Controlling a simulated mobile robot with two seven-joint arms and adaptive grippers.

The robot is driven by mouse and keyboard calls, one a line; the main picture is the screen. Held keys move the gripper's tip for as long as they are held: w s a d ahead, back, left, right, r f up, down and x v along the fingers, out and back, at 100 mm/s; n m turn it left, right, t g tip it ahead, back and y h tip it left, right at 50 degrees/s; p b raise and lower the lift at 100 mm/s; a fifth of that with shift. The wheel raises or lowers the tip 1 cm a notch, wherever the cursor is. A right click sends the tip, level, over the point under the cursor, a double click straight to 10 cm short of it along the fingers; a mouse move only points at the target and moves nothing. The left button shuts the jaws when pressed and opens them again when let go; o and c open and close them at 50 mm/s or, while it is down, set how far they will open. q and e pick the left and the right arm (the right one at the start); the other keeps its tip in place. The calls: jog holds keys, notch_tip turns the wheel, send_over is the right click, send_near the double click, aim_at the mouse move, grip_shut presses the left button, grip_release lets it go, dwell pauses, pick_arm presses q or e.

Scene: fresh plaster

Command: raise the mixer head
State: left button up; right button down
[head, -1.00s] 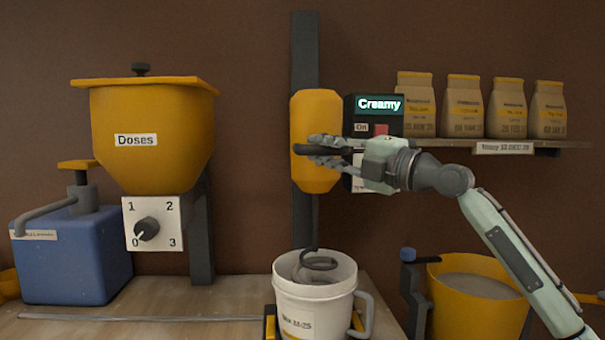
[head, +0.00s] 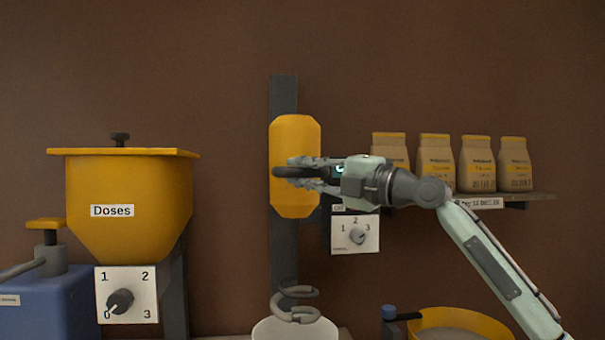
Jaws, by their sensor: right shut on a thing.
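The yellow mixer head (head: 296,133) sits on a dark upright post (head: 284,95) against the wall. My right gripper (head: 300,172) is shut on the dark handle (head: 282,172) across the front of the mixer head. A grey spiral whisk (head: 297,305) hangs below the head. Its lower coils are at or just above the rim of the white bucket (head: 290,330), which the bottom edge cuts off. My right gripper hides most of the control box behind it; its dial panel (head: 354,235) shows below. My left gripper is not in view.
A shelf (head: 530,196) with several paper bags is at the right. A yellow tub (head: 460,320) is below it.

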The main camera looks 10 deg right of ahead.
jog(key=shift+d+r+t, duration=0.15)
jog(key=shift+r+t, duration=0.15)
jog(key=shift+r, duration=0.15)
jog(key=c, duration=1.4)
grip_release()
jog(key=shift+f, duration=0.1)
jog(key=v, duration=1.2)
